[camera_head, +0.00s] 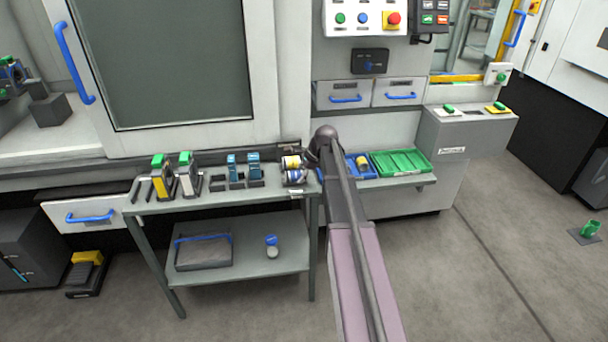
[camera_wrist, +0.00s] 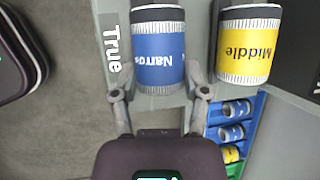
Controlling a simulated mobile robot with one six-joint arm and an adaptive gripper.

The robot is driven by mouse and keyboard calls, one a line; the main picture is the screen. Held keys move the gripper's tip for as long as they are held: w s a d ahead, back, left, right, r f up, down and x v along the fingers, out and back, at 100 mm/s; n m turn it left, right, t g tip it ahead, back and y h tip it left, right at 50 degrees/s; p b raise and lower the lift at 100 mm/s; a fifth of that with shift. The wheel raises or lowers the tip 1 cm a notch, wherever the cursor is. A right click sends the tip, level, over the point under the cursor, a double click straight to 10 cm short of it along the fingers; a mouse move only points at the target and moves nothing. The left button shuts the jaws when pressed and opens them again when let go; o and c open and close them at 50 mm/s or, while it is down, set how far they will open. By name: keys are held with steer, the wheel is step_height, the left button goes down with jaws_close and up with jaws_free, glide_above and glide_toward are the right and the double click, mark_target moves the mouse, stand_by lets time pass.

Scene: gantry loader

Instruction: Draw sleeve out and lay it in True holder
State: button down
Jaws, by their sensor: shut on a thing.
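A blue sleeve (camera_wrist: 158,50) marked "Narro…" lies between the fingertips of my gripper (camera_wrist: 160,88), which is shut on it. A tag reading "True" (camera_wrist: 113,48) is just left of it in the wrist view. A yellow sleeve (camera_wrist: 248,45) marked "Middle" lies parallel on the right, apart from the held one. In the head view, the blue sleeve (camera_head: 294,176) and yellow sleeve (camera_head: 291,162) are at the table's right end. My arm partly hides that area. I cannot tell whether the blue sleeve touches the holder beneath.
A blue tray (camera_wrist: 215,108) with blue and yellow sleeves stands near my gripper. A green tray (camera_head: 402,161) is to its right. Several upright tools and blue pieces stand left on the table (camera_head: 215,200). A control panel (camera_head: 365,18) hangs above.

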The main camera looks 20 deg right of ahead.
jaws_free()
stand_by(0.3)
step_height(320, 180, up, 7)
steer(key=p, duration=0.7)
steer(key=shift+w, duration=0.1)
stand_by(0.7)
